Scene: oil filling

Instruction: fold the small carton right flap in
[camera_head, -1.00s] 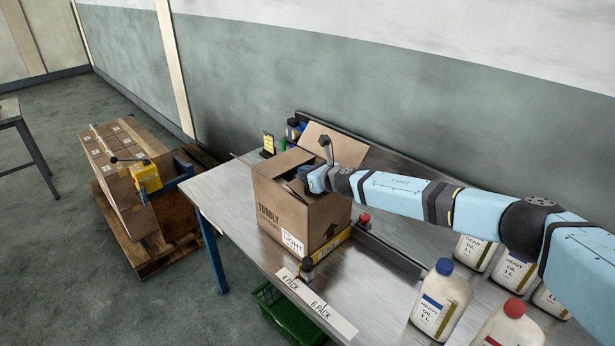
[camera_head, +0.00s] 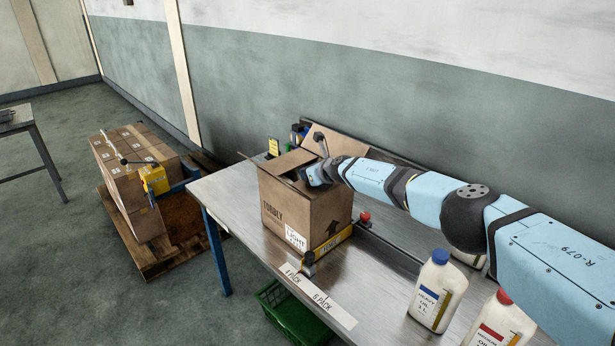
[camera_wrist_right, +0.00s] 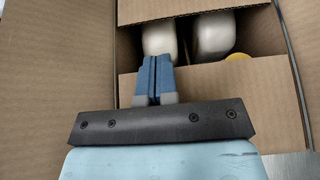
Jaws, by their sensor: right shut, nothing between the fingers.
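The small carton (camera_head: 285,213) stands open on the metal table. My right gripper (camera_wrist_right: 157,62) is shut and empty at the carton's opening. In the head view the right wrist (camera_head: 318,174) hides part of that opening and its near right rim. A back flap (camera_head: 345,147) stands raised behind the wrist, and another flap (camera_head: 286,163) lies across the far left of the opening. In the wrist view, cardboard panels (camera_wrist_right: 205,106) lie above and below a gap showing pale bottles (camera_wrist_right: 212,36). I cannot tell which panel is the right flap. My left gripper is not in view.
Oil bottles with blue (camera_head: 440,290) and red (camera_head: 503,320) caps stand at the table's front right. A yellow stop (camera_head: 327,248) lies against the carton's base. A green crate (camera_head: 285,310) sits below the table edge. Packed cartons (camera_head: 125,185) stand on a pallet at left.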

